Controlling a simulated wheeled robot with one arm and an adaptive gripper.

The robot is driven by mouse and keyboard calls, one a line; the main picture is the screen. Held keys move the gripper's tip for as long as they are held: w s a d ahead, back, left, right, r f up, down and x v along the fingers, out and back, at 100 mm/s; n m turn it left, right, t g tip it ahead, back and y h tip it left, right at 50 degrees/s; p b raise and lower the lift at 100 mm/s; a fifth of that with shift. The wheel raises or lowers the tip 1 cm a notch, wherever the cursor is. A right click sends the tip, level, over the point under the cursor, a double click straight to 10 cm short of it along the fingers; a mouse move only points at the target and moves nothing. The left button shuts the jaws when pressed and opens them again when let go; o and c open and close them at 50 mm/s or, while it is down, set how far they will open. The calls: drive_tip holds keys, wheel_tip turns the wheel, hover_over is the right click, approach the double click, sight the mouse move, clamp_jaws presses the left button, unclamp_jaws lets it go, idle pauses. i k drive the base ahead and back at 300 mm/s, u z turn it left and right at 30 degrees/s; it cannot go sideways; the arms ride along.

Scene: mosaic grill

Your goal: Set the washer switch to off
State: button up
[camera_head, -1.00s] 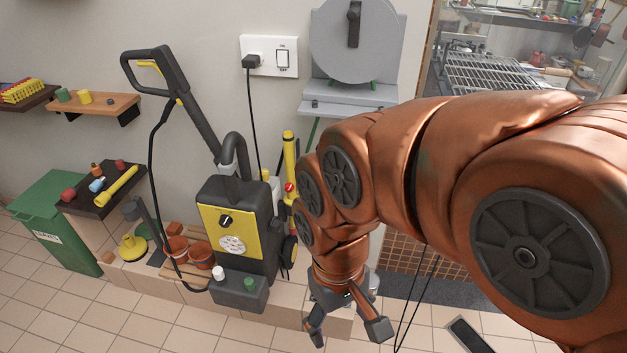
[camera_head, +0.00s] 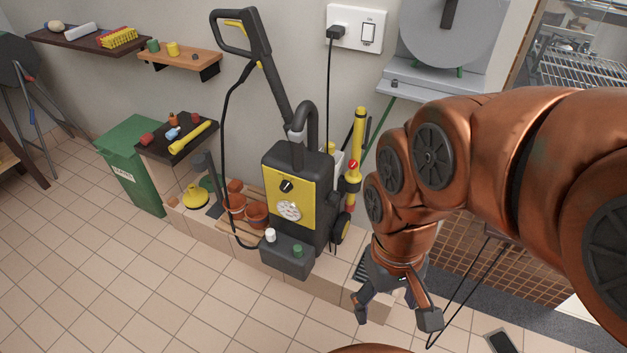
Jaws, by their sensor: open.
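The washer (camera_head: 270,165) is a dark grey upright machine with a yellow front panel (camera_head: 310,208), standing on a low tiled ledge against the wall. Its switch (camera_head: 287,186) is a round black knob with a light mark, high on the yellow panel. Its setting is too small to read. My gripper (camera_head: 396,318) hangs to the right of the washer and lower in the picture, pointing down. Its fingers are spread, empty and apart from the washer.
A wall socket (camera_head: 344,27) holds a plug with a black cable. Terracotta pots (camera_head: 256,215) stand left of the washer, and a yellow tool (camera_head: 358,135) stands right of it. A green bin (camera_head: 130,165) is farther left. The tiled floor (camera_head: 130,290) in front is clear.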

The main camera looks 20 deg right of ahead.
sight(286, 185)
drive_tip(key=k, duration=1.25)
drive_tip(key=u, duration=0.95)
drive_tip(key=i, duration=1)
drive_tip(key=u, duration=0.15)
